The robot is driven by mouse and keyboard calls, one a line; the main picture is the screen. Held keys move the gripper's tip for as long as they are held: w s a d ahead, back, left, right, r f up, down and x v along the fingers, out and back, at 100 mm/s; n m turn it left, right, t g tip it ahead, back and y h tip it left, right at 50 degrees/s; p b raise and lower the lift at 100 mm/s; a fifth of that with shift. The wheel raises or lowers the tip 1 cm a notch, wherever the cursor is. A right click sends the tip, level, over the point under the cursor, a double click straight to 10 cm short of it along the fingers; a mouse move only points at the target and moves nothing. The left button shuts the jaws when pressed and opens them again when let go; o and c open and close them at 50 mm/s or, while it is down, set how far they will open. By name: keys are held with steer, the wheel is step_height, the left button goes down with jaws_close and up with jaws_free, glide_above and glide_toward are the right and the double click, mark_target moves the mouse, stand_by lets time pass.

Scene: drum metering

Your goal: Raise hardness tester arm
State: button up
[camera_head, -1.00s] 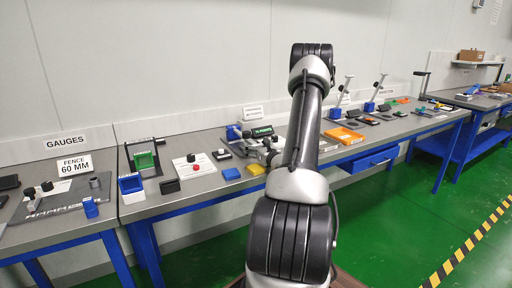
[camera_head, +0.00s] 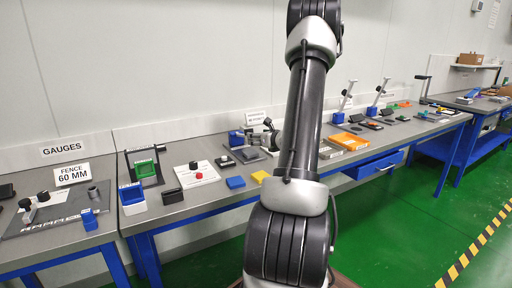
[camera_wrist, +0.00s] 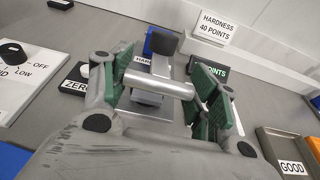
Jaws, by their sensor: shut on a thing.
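In the wrist view, the green-padded fingers of my gripper (camera_wrist: 163,86) are shut on a silver cylindrical bar (camera_wrist: 158,83), which runs across between them. The bar is the handle of the hardness tester arm. A white sign (camera_wrist: 214,27) reads "HARDNESS 40 POINTS". A dark display (camera_wrist: 213,70) with green "POINTS" text is partly hidden by the right finger. In the head view, the blue part of the tester (camera_head: 236,138) shows left of my arm; the grip there is too small to read.
A ZERO button box (camera_wrist: 75,80) and a white OFF/LOW dial panel (camera_wrist: 28,77) lie left of my gripper. A tray labelled GOOD (camera_wrist: 290,150) lies at right. Blue (camera_head: 235,182) and yellow (camera_head: 260,176) blocks lie near the bench's front edge.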

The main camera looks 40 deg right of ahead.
steer(key=w+r+g, duration=0.1)
steer(key=r, duration=0.2)
steer(key=w+r+g, duration=0.1)
steer(key=w+r, duration=0.1)
steer(key=r, duration=0.1)
steer(key=w+d+r+g, duration=0.1)
steer(key=r, duration=0.2)
steer(key=shift+w+d+y, duration=0.1)
steer(key=shift+w+y, duration=0.2)
steer(key=shift+y, duration=0.1)
steer(key=w+d+r, duration=0.2)
steer(key=w+r, duration=0.5)
steer(key=w, duration=0.4)
steer(key=shift+d+r, duration=0.3)
steer(key=o, duration=1.5)
steer(key=shift+c, duration=0.2)
